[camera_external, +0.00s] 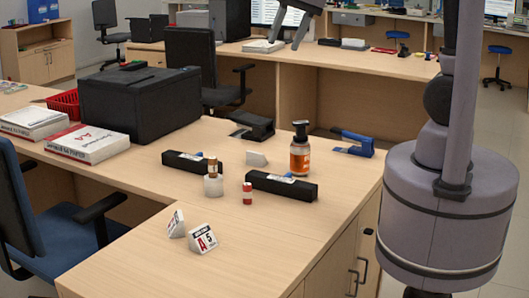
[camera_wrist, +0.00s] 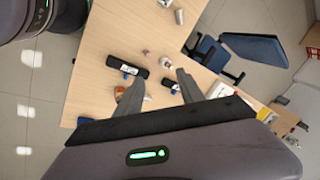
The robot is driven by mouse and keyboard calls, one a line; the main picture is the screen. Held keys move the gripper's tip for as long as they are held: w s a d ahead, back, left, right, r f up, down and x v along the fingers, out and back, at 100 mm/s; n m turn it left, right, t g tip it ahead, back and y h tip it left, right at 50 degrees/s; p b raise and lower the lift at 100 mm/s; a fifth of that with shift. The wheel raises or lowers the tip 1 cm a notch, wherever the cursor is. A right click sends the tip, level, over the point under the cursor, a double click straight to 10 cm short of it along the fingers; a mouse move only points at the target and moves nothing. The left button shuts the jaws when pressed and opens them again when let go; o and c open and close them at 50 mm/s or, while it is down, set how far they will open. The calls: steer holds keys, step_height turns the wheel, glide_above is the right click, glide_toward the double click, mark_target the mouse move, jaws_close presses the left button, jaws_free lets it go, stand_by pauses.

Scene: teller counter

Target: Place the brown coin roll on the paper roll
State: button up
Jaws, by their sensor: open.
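The white paper roll (camera_external: 213,187) stands upright on the counter, left of centre in the external view. The brown coin roll (camera_external: 212,168) appears to stand upright on top of it. In the wrist view, the paper roll (camera_wrist: 167,62) is small and lies just beyond my fingertips in the picture; the coin roll is too small to tell apart there. My gripper (camera_external: 289,40) is high above the counter at the top of the external view, apart from both rolls. Its fingers (camera_wrist: 160,77) are spread with nothing between them.
A red-and-white roll (camera_external: 247,194) stands right of the paper roll. Black bars (camera_external: 282,186) (camera_external: 192,163), an orange bottle (camera_external: 300,157), a blue stapler (camera_external: 354,144) and sign blocks (camera_external: 203,239) are around. A large black box (camera_external: 139,105) stands behind.

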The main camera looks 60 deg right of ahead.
steer(key=s+f+n+t+b, duration=0.1)
steer(key=s+f+n+b, duration=0.1)
steer(key=s+f, duration=0.3)
steer(key=s+a+f+n+b, duration=0.1)
steer(key=s+f, duration=0.4)
steer(key=s, duration=0.8)
steer(key=shift+s+f+n+t+b, duration=0.3)
steer(key=shift+n+t+b, duration=0.15)
steer(key=shift+n, duration=0.55)
steer(key=shift+w, duration=0.1)
